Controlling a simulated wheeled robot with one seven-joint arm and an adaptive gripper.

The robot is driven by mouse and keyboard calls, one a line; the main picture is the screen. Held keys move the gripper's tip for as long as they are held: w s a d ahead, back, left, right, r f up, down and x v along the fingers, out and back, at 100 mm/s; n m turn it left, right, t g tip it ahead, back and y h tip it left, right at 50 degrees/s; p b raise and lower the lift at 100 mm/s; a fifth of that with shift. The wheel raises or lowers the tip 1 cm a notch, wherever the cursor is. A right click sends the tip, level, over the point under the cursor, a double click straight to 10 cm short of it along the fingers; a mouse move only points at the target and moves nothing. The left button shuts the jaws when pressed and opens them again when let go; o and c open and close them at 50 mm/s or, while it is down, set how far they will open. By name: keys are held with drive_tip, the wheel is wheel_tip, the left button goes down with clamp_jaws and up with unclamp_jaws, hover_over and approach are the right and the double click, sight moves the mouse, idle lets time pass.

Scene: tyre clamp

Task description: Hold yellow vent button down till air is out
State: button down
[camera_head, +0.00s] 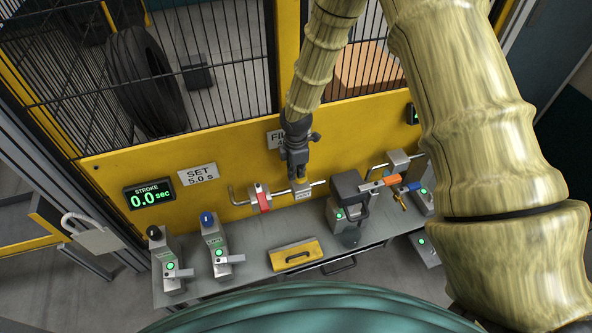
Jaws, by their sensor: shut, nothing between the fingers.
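My gripper (298,174) is shut and points down in front of the yellow panel (120,180). Its fingertips are at or just above a small grey block (302,194) on the pipe; I cannot tell whether they touch. No yellow vent button shows clearly; one on top of this block would be hidden by my fingers. The stroke display (149,194) reads 0.0 sec in green. A plate (198,174) beside it reads SET 5.0 S.
A red-marked valve (260,197) sits left of the block. The grey shelf (250,240) bears a yellow piece with a handle (296,255) and two levered units at left. A tyre (145,80) is behind the mesh.

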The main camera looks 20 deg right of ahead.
drive_tip(key=shift+f, duration=0.6)
drive_tip(key=shift+s+f, duration=0.15)
idle(2.3)
idle(0.5)
wheel_tip(320, 180, up, 5)
drive_tip(key=p, duration=0.4)
drive_tip(key=shift+f, duration=0.1)
drive_tip(key=shift+r, duration=0.35)
wheel_tip(320, 180, up, 9)
drive_tip(key=shift+b, duration=0.35)
drive_tip(key=shift+f, duration=0.1)
